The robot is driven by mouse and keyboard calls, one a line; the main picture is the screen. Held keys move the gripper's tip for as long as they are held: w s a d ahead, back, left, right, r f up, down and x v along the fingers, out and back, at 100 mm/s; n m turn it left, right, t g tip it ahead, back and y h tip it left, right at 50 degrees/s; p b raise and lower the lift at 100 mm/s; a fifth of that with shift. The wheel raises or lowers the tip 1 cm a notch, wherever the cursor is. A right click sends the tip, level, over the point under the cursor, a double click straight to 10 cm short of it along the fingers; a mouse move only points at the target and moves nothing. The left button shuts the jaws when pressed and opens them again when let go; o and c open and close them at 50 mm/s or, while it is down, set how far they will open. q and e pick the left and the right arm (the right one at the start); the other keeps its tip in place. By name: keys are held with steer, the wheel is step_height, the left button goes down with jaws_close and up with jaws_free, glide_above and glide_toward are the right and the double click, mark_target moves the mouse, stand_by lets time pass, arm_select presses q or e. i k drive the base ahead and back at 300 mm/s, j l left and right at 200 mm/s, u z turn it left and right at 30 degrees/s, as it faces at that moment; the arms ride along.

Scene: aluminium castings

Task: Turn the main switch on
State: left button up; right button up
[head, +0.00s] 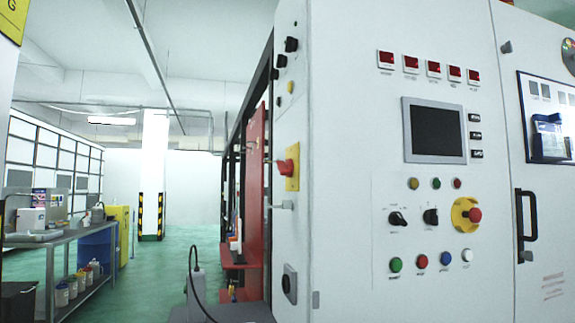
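Neither of my grippers is in view.
A dark screen (435,130) and small red displays are on the cabinet front. A black door handle (526,214) juts out at right. A grey box with a cable (197,284) stands left of the cabinet. A workbench (50,245) is further left; green floor between is clear.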

mark_target(285, 169)
steer(key=i+j+z, duration=0.5)
steer(key=j, duration=0.3)
steer(key=i+j+z, duration=0.25)
steer(key=j, duration=0.2)
steer(key=j+z, duration=0.25)
steer(key=j, duration=0.5)
steer(key=j+z, duration=0.3)
steer(key=j, duration=0.45)
